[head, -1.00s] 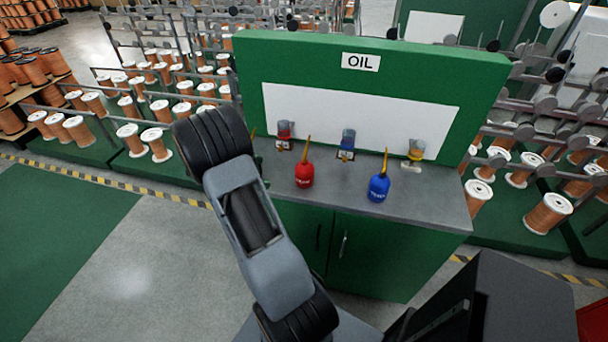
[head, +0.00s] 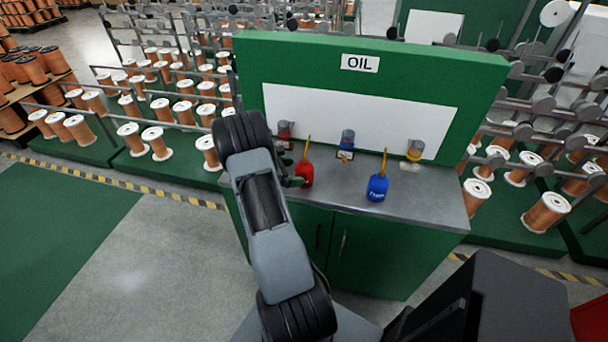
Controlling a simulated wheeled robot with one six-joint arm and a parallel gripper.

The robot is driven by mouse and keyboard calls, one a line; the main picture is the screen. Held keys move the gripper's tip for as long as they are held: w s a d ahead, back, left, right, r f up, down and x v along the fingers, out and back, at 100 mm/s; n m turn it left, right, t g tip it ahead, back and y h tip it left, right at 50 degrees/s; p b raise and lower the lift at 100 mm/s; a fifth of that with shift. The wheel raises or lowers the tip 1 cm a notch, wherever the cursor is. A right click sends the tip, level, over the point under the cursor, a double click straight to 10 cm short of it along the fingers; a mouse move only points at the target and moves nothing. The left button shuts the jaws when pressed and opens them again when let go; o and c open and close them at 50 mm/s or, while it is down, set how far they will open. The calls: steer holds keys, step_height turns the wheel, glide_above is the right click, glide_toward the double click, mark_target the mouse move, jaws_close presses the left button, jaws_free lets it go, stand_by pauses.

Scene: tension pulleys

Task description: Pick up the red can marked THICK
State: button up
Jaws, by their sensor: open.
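The red can (head: 306,173) with a thin yellow spout stands upright on the grey top of the green cabinet. Its marking is too small or covered to read now. My gripper (head: 296,181) is a small dark green-grey shape at the can's left side, partly behind my arm. Its jaws are open, close to the can. I cannot tell whether they touch it or stand around it.
A blue can (head: 378,187) with a yellow spout stands to the right. Small holders with red (head: 285,131), blue (head: 347,140) and yellow (head: 415,151) contents stand along the back below the green OIL panel (head: 480,75). The countertop (head: 425,203) right of the blue can is clear.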

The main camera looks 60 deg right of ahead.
mark_target(303, 171)
steer(key=shift+p+x, duration=0.4)
steer(key=shift+x, duration=1.8)
steer(key=shift+a, duration=0.1)
steer(key=shift+c, duration=0.4)
steer(key=c, duration=1)
steer(key=shift+c, duration=0.6)
steer(key=shift+r, duration=0.1)
